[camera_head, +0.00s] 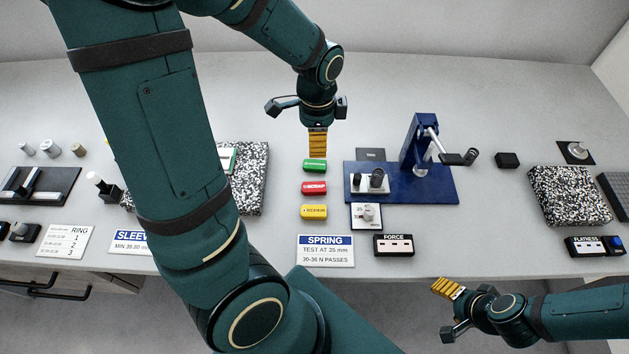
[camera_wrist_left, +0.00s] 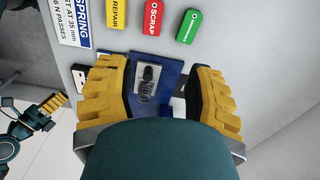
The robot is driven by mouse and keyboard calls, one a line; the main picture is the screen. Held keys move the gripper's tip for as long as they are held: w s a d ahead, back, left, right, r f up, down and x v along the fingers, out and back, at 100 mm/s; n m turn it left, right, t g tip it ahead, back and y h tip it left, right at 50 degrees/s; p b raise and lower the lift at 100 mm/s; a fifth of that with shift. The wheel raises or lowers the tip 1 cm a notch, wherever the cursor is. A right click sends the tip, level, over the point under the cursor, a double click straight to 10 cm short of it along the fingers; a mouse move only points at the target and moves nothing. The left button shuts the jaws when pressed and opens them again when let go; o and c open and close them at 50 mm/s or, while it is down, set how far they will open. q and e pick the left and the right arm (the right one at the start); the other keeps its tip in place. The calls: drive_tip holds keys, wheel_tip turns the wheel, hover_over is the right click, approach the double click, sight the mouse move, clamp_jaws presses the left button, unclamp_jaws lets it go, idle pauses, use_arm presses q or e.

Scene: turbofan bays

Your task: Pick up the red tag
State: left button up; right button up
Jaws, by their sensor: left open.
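The red tag (camera_head: 314,188), marked SCRAP, lies flat on the grey bench between a green tag (camera_head: 314,165) and a yellow tag (camera_head: 313,212). It also shows at the top of the left wrist view (camera_wrist_left: 156,17), beyond the fingertips. My left gripper (camera_head: 318,143) points down, its yellow fingertips just behind the green tag in the head view. In the left wrist view its two fingers (camera_wrist_left: 160,92) are apart with nothing held between them. My right gripper (camera_head: 447,289) is in front of the bench at lower right; its finger gap is unclear.
A blue spring tester (camera_head: 432,190) with a lever stands right of the tags. A SPRING card (camera_head: 326,251) and a FORCE display (camera_head: 393,245) lie in front. A speckled block (camera_head: 250,185) is at left, partly behind my arm. Bare bench lies behind the tester.

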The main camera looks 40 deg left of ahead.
use_arm(q)
wheel_tip(320, 180, down, 2)
drive_tip(key=s+d+f+b, duration=0.1)
drive_tip(key=b, duration=0.4)
hover_over(314, 187)
drive_tip(key=f, duration=0.9)
drive_tip(key=shift+w, duration=0.35)
drive_tip(key=f, duration=0.3)
drive_tip(key=f+b, duration=0.1)
drive_tip(key=f, duration=0.1)
drive_tip(key=shift+s, duration=0.25)
drive_tip(key=c, duration=0.9)
use_arm(e)
wheel_tip(314, 187, down, 8)
drive_tip(key=s, duration=0.2)
drive_tip(key=shift+s+d+r, duration=0.15)
drive_tip(key=shift+d+r, duration=0.05)
drive_tip(key=shift+r, duration=0.05)
